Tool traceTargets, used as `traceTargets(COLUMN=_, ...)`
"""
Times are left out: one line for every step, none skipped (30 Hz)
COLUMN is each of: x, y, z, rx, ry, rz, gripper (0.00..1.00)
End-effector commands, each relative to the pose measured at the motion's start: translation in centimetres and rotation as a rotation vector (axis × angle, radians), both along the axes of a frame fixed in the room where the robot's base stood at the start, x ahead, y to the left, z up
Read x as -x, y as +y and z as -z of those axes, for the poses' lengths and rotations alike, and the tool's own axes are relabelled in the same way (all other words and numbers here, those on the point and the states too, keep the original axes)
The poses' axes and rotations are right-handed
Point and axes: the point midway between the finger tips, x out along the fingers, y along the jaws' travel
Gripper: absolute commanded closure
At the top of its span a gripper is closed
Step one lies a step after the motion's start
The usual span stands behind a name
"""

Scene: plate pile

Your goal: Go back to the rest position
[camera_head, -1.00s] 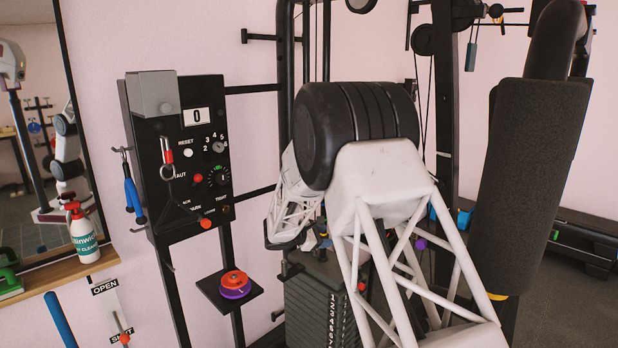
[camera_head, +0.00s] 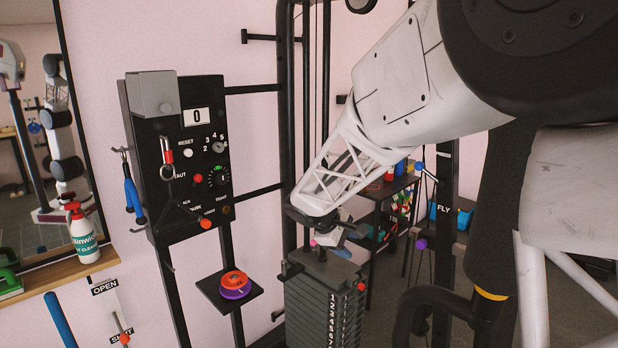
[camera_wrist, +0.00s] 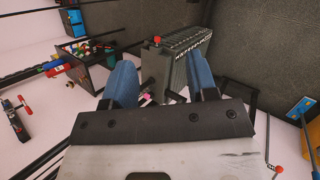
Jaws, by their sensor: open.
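My gripper (camera_head: 328,238) is above the weight stack (camera_head: 325,285) in the head view, at the end of my white lattice arm link. In the wrist view its two blue fingers (camera_wrist: 163,85) stand apart with nothing held between them. The weight stack (camera_wrist: 180,60) shows beyond the fingers there, with numbered plates and a red knob. In the head view the fingers are small and partly hidden by the wrist, and I cannot tell if they touch the stack.
A control panel (camera_head: 180,150) with a 0 display stands left. Below it a small shelf (camera_head: 243,300) holds orange and purple discs (camera_head: 235,285). A spray bottle (camera_head: 82,235) stands on a wooden ledge. A black rack (camera_head: 395,190) with small coloured items stands behind. A padded black post is at right.

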Motion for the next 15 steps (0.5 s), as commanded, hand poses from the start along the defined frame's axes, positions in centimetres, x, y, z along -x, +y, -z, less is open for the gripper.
traceTargets(x=1.4, y=-0.2, z=-0.5, rx=-0.033, ry=-0.01, rz=0.022, gripper=0.47)
traceTargets(x=2.1, y=-0.2, z=-0.8, rx=-0.052, ry=-0.016, rz=0.036, gripper=0.47)
traceTargets(x=3.1, y=-0.3, z=-1.1, rx=-0.079, ry=-0.023, rz=0.055, gripper=0.47)
traceTargets(x=3.8, y=-0.3, z=-1.3, rx=-0.1, ry=-0.029, rz=0.068, gripper=0.47)
traceTargets(x=4.5, y=-0.3, z=-1.5, rx=-0.119, ry=-0.034, rz=0.081, gripper=0.47)
traceTargets(x=5.5, y=-0.4, z=-1.8, rx=-0.145, ry=-0.042, rz=0.099, gripper=0.47)
traceTargets(x=6.2, y=-0.4, z=-2.0, rx=-0.166, ry=-0.048, rz=0.113, gripper=0.47)
traceTargets(x=6.9, y=-0.4, z=-2.2, rx=-0.185, ry=-0.053, rz=0.127, gripper=0.47)
traceTargets(x=7.9, y=-0.4, z=-2.5, rx=-0.213, ry=-0.061, rz=0.146, gripper=0.47)
traceTargets(x=8.6, y=-0.4, z=-2.6, rx=-0.234, ry=-0.068, rz=0.16, gripper=0.47)
traceTargets(x=9.3, y=-0.5, z=-2.8, rx=-0.253, ry=-0.073, rz=0.173, gripper=0.47)
traceTargets(x=10.3, y=-0.5, z=-3.0, rx=-0.279, ry=-0.08, rz=0.192, gripper=0.47)
traceTargets(x=11.0, y=-0.5, z=-3.2, rx=-0.299, ry=-0.085, rz=0.207, gripper=0.47)
traceTargets(x=11.7, y=-0.5, z=-3.3, rx=-0.319, ry=-0.091, rz=0.22, gripper=0.47)
traceTargets(x=12.6, y=-0.5, z=-3.5, rx=-0.346, ry=-0.099, rz=0.239, gripper=0.47)
